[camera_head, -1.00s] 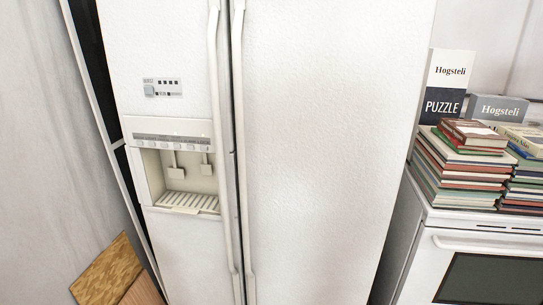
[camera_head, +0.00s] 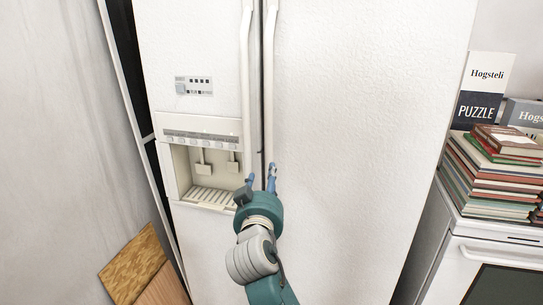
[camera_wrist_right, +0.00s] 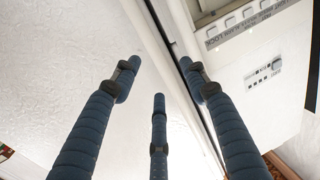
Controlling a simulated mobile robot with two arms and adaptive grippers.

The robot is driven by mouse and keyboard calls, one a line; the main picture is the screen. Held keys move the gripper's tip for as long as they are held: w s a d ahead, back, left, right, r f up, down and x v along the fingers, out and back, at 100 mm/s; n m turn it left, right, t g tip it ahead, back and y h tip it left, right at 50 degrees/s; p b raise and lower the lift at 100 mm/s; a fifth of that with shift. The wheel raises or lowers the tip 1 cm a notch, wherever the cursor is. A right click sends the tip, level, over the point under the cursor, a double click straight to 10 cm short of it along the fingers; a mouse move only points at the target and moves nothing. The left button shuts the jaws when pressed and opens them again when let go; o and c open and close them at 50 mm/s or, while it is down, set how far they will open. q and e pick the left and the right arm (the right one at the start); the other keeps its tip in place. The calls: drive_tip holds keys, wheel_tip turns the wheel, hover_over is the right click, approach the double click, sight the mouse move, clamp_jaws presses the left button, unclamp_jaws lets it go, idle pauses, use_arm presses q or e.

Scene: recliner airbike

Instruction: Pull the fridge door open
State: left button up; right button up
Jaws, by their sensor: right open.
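The white two-door fridge (camera_head: 350,130) stands shut in the head view. It has one long vertical handle (camera_head: 246,70) on the left door and another (camera_head: 268,90) on the right door, beside the middle seam. My right gripper (camera_head: 261,180) is open in front of the lower part of the handles, its fingers pointing up. In the right wrist view, its blue fingers (camera_wrist_right: 158,75) are spread, with a handle (camera_wrist_right: 150,40) and the dark seam running behind them. Nothing is held; contact with a handle cannot be told. My left gripper is not in view.
The left door has a water dispenser (camera_head: 205,175). Stacked books (camera_head: 490,175) and a puzzle box (camera_head: 482,90) sit on a white stove (camera_head: 470,235) at the right. Wooden boards (camera_head: 140,265) lean at the lower left.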

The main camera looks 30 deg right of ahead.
sight(271, 158)
drive_tip(key=shift+m, duration=0.3)
drive_tip(key=p+x, duration=0.1)
drive_tip(key=x, duration=0.2)
drive_tip(key=r+x, duration=0.1)
drive_tip(key=x, duration=0.3)
drive_tip(key=d+p+x, duration=0.1)
drive_tip(key=x, duration=0.2)
drive_tip(key=shift+s+d+r+p, duration=0.1)
drive_tip(key=shift+r+p, duration=0.2)
drive_tip(key=shift+r, duration=0.05)
clamp_jaws()
